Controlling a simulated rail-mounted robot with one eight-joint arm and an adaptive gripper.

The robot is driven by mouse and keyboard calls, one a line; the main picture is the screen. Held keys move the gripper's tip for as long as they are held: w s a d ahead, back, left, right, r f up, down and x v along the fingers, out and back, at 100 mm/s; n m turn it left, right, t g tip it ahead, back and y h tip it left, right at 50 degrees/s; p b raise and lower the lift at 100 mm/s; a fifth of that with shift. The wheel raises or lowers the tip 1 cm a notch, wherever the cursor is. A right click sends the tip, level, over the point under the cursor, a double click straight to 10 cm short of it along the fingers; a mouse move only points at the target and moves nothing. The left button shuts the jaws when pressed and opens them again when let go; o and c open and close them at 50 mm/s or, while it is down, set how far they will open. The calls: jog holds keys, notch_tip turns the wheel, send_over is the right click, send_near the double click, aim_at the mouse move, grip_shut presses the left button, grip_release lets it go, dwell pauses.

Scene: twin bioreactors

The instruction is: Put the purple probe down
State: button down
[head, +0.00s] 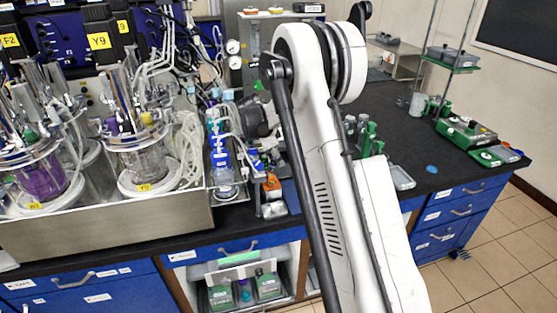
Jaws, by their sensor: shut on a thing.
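My gripper cannot be made out; my large white arm rises through the middle of the head view and hides what is behind it. I cannot pick out the purple probe for certain. A glass bioreactor vessel (139,160) stands at the left centre, with a small purple fitting (113,126) among the metal fittings on its top. A second bioreactor vessel (43,182) at the far left holds purple liquid. I cannot tell whether the purple fitting is the probe.
Both vessels stand in a metal tray (110,230) crowded with tubing. Blue-labelled bottles (220,150) and an orange bottle (272,187) stand right of it. Green racks (466,132) sit at the right. The dark benchtop (405,135) is mostly clear behind my arm.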

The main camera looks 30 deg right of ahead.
jog(key=shift+f, duration=0.25)
jog(key=c, duration=1.5)
grip_release()
jog(key=shift+c, duration=0.2)
jog(key=shift+r, duration=0.15)
jog(key=shift+r+p, duration=0.55)
jog(key=s+b+v, duration=0.1)
jog(key=v, duration=1.1)
jog(key=shift+w+a, duration=0.15)
jog(key=shift+w, duration=0.3)
